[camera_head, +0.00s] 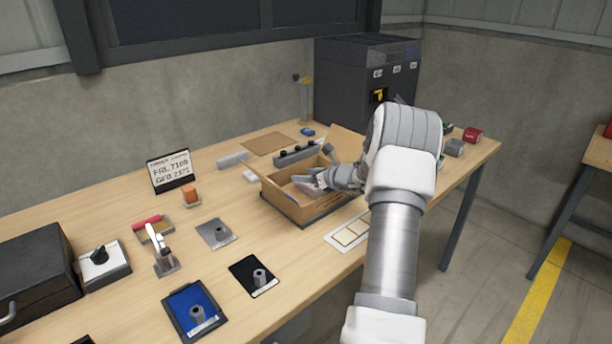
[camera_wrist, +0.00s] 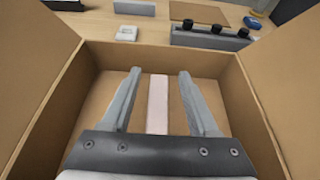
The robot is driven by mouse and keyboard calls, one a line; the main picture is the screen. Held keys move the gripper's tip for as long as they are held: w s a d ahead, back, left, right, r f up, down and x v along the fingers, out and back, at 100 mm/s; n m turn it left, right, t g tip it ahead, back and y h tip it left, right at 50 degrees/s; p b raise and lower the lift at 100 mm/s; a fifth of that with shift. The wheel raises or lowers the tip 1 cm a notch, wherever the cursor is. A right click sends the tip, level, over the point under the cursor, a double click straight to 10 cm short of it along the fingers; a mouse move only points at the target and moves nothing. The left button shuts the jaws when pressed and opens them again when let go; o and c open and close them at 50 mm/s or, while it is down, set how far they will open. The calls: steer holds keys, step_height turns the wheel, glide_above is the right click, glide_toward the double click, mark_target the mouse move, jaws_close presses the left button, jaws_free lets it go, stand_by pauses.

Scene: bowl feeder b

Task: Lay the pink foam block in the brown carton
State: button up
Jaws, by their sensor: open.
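The brown carton (camera_head: 309,213) stands open on the wooden table, its flaps spread. My gripper (camera_head: 315,180) is over and partly inside the carton. In the wrist view, my gripper (camera_wrist: 157,80) is open, with one finger on each side of the pink foam block (camera_wrist: 158,95). The block is a pale pink strip lying on the carton's floor (camera_wrist: 210,92), apart from both fingers. Its near end is hidden by the gripper body. In the head view the gripper and carton walls hide most of the carton's inside.
A grey bar with black knobs (camera_head: 295,155) stands just behind the carton, and a small white block (camera_head: 250,176) lies at its left. A white card with panels (camera_head: 348,232) lies in front of it.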

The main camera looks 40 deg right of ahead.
steer(key=shift+r, duration=0.1)
steer(key=shift+r+p, duration=0.3)
steer(key=shift+p, duration=0.1)
steer(key=p+v, duration=0.1)
steer(key=v, duration=1.1)
steer(key=shift+r, duration=0.15)
